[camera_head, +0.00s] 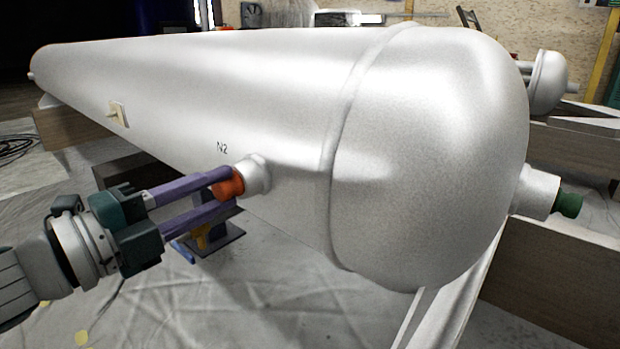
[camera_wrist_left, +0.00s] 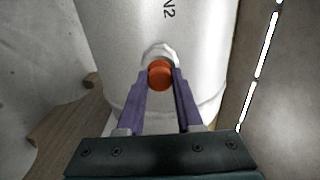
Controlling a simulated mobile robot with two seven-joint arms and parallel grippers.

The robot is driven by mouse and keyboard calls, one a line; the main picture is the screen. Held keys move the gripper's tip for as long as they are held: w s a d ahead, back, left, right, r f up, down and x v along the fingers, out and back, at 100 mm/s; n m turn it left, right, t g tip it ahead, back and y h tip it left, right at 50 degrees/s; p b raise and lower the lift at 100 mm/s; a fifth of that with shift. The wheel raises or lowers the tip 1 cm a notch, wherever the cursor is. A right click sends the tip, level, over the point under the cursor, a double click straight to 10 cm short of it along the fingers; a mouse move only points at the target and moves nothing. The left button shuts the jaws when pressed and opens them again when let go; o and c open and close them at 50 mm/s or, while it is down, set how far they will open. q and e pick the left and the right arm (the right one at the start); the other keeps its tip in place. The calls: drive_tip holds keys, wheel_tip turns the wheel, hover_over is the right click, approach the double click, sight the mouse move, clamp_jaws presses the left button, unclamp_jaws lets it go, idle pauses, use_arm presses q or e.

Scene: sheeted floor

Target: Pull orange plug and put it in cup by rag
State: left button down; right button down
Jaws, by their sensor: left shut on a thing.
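The orange plug (camera_head: 230,183) sits at the mouth of a short white nozzle (camera_head: 257,175) beside the N2 mark on the tank. My left gripper (camera_head: 226,190) has its purple fingers on either side of the plug and is shut on it. In the left wrist view the plug (camera_wrist_left: 160,74) shows between the fingertips (camera_wrist_left: 160,80), in front of the nozzle. I cannot make out a cup or a rag. Behind the fingers, a blue and yellow object (camera_head: 207,238) stands on a dark plate, partly hidden. My right gripper does not show.
The large white tank (camera_head: 240,95) fills the middle and rests on wooden supports (camera_head: 560,275). A green plug (camera_head: 568,205) is at its right end. A smaller tank (camera_head: 548,82) stands behind at right. The sheeted floor (camera_head: 270,310) is mostly clear in front. Cables lie at far left.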

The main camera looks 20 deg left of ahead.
sight(217, 191)
use_arm(q)
drive_tip(key=shift+s+a, duration=0.1)
drive_tip(key=shift+s, duration=0.05)
drive_tip(key=shift+v, duration=0.85)
drive_tip(key=shift+s+p, duration=0.15)
drive_tip(key=shift+p, duration=0.15)
drive_tip(key=shift+s, duration=0.1)
drive_tip(key=shift+p+v, duration=0.3)
drive_tip(key=shift+v, duration=0.75)
drive_tip(key=shift+s+a, duration=0.1)
drive_tip(key=shift+s, duration=0.05)
drive_tip(key=shift+p+v, duration=0.55)
drive_tip(key=shift+v, duration=1.45)
